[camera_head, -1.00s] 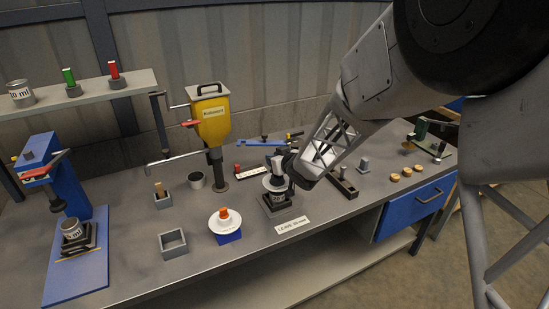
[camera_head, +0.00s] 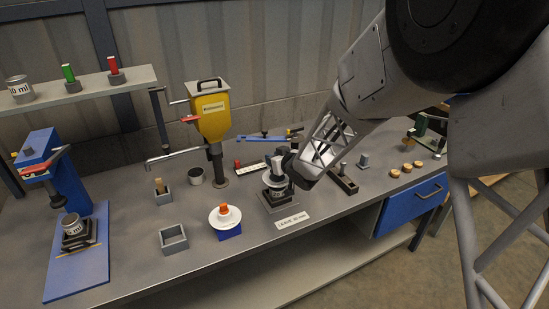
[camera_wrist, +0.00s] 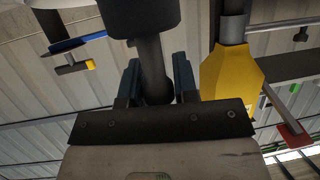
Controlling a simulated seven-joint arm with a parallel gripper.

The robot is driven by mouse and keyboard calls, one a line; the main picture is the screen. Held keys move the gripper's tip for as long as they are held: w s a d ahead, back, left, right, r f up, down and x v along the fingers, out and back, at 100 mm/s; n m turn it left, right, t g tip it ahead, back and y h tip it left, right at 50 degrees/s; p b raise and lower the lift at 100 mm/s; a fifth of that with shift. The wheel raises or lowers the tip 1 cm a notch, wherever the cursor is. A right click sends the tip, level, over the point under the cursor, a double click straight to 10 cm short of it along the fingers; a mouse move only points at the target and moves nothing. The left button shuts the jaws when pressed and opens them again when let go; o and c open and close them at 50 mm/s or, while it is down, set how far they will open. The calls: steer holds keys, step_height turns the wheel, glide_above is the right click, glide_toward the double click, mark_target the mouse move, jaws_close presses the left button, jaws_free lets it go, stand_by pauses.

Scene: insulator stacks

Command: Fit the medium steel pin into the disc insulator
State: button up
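The disc insulator (camera_head: 268,184) shows as a pale disc on a dark square base (camera_head: 285,206) near the middle of the bench. A pale grey upright pin (camera_head: 277,166), which looks like the medium steel pin, stands over it. My gripper (camera_head: 289,163) is at the pin's right side, just above the disc. In the wrist view a dark round stem (camera_wrist: 153,65) with a wider end lies between my two fingers (camera_wrist: 157,78), which look closed against its sides. Whether the pin is seated in the insulator cannot be told; the contact is hidden.
A yellow machine (camera_head: 210,116) stands behind, left of my gripper. A white disc with an orange top (camera_head: 224,217) sits on a blue block at front left. A white label card (camera_head: 292,220) lies in front. A dark rack (camera_head: 344,184) and grey pin (camera_head: 363,161) stand right.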

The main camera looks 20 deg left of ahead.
steer(key=o, duration=0.4)
steer(key=shift+d, duration=0.15)
steer(key=shift+v, duration=3.85)
steer(key=s+d+r+m+h, duration=0.2)
steer(key=s+d+r+h, duration=0.15)
steer(key=d, duration=0.55)
steer(key=s+d+r+m+h, duration=0.2)
steer(key=d+r+h, duration=0.15)
steer(key=d, duration=0.45)
steer(key=s+d+r+m+h, duration=0.2)
steer(key=d+r, duration=0.2)
steer(key=d, duration=0.5)
steer(key=s+d+m+g, duration=0.1)
steer(key=s+d, duration=0.3)
steer(key=s, duration=0.5)
steer(key=s+d+r+m+g+h, duration=0.1)
steer(key=s+d+m+g, duration=0.1)
steer(key=s, duration=0.8)
steer(key=s+d+r+m+g+h, duration=0.1)
steer(key=s+d+g, duration=0.2)
steer(key=s+d, duration=0.4)
steer(key=shift+s+r+m, duration=0.15)
steer(key=shift+s, duration=0.6)
steer(key=shift+s+r+m, duration=0.1)
steer(key=shift+s+m, duration=0.05)
steer(key=shift+s, duration=0.55)
